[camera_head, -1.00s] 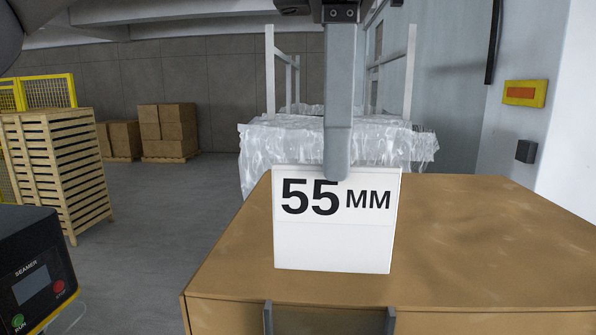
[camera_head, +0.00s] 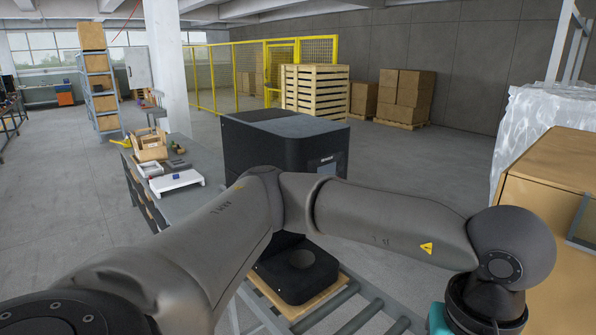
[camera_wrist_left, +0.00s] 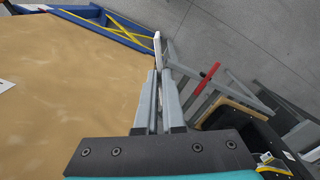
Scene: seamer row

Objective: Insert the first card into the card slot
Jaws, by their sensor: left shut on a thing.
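In the left wrist view my left gripper (camera_wrist_left: 158,78) is shut on a thin white card (camera_wrist_left: 157,48). The card is seen nearly edge-on, so its print is hidden. It stands out beyond the fingertips beside the edge of a brown top surface. In the head view my left arm crosses the picture from the lower left to the right, and its gripper is below the frame. A grey metal frame (camera_head: 583,222) on the front of the brown box (camera_head: 545,180) at the right edge may be the card slot; it is partly cut off. My right gripper is not in view.
A black seamer (camera_head: 285,140) stands behind my arm, above a roller conveyor (camera_head: 365,310). A grey table (camera_head: 195,200) with small items is at its left. In the wrist view a red bar (camera_wrist_left: 203,85) and grey rails lie right of the card.

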